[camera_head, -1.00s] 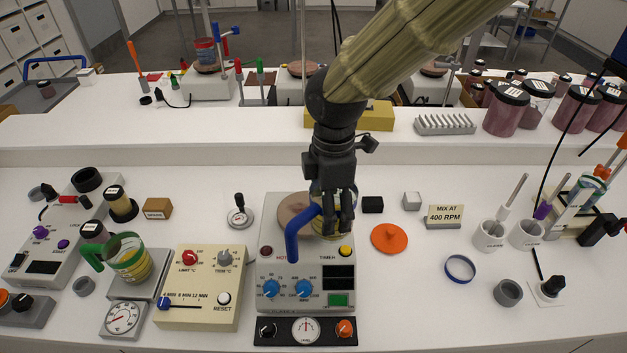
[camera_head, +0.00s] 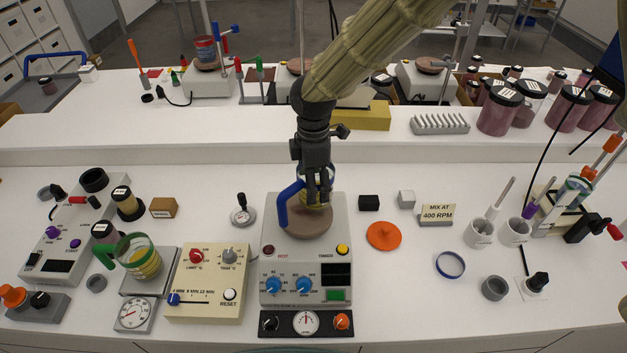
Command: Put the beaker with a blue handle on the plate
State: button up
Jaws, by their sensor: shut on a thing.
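The beaker with a blue handle (camera_head: 286,205) is in my gripper (camera_head: 318,198), at the back of the stirrer in the middle of the table. My gripper is shut on the beaker, and its fingers hide much of the glass. Some yellow contents show below the fingers. The round brown plate (camera_head: 308,224) on top of the grey stirrer (camera_head: 262,255) is partly covered by the beaker. I cannot tell whether the beaker's base touches the plate.
A beaker with a green handle (camera_head: 129,247) stands on a scale at the left. A beige timer box (camera_head: 186,307) is left of the stirrer. An orange disc (camera_head: 383,236) and a blue ring (camera_head: 450,265) lie to the right, with clear white table between them.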

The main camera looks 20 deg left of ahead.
jog(key=shift+w+a+f, duration=0.1)
jog(key=shift+f, duration=0.6)
jog(key=shift+f, duration=0.1)
jog(key=o, duration=1.5)
jog(key=shift+c, duration=0.2)
notch_tip(320, 180, up, 12)
jog(key=b, duration=0.3)
